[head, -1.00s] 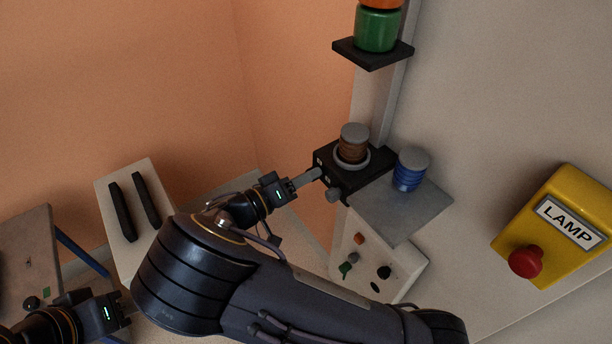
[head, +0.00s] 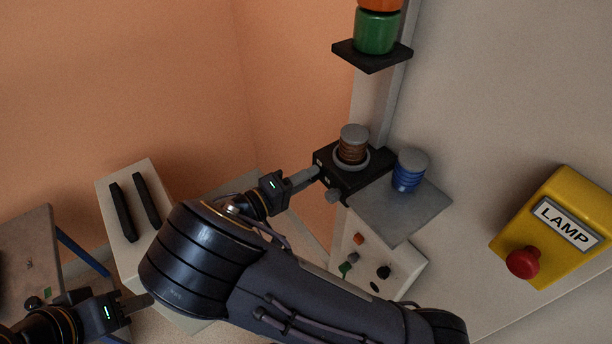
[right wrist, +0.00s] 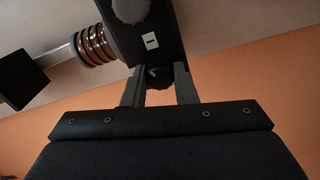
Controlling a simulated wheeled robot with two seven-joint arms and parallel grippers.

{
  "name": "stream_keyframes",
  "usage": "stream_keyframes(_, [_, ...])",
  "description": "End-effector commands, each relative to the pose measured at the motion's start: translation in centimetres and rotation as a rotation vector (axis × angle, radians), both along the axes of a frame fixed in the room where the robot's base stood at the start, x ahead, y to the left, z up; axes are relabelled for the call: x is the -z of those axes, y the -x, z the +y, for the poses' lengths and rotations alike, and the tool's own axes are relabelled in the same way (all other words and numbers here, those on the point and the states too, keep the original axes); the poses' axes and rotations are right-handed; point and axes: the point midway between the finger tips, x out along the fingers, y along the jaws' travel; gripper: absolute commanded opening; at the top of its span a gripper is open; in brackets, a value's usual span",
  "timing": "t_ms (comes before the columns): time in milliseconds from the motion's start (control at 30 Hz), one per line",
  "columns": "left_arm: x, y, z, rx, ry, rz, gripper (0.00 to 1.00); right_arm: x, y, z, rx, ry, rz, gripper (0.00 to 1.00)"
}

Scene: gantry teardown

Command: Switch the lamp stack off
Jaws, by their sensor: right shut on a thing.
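The lamp stack, with an orange section (head: 380,4) over a green section (head: 376,31), stands on a small black shelf at the top of the head view. Its top is cut off. A yellow box (head: 560,225) labelled LAMP, with a red button (head: 522,262), is at the right, apart from both grippers. My right gripper (head: 315,172) is at the black block (head: 348,178). The right wrist view shows its fingers (right wrist: 159,74) shut on a small dark knob (right wrist: 158,76) of that block. My left gripper (head: 140,303) is at the lower left; its opening is unclear.
A copper-coloured coil (head: 352,148) stands on the black block, with a blue coil (head: 408,175) beside it on a grey plate (head: 405,214). A panel with several knobs (head: 383,271) is below. A white box (head: 125,205) with two black bars is at the left.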

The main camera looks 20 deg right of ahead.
Motion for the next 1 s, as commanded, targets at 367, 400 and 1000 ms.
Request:
stream_keyframes(367, [-1.2,0.0,0.0,0.000,0.000,0.000,0.36,-0.1,0.0,0.0,0.000,0.121,0.339,0.03])
stream_keyframes(400, [-1.4,0.0,0.0,0.000,0.000,0.000,0.36,-0.1,0.0,0.0,-0.001,0.133,0.375,0.03])
stream_keyframes(1000, [-3.6,0.0,0.0,0.000,0.000,0.000,0.36,0.0,0.0,0.0,0.000,0.317,0.880,0.03])
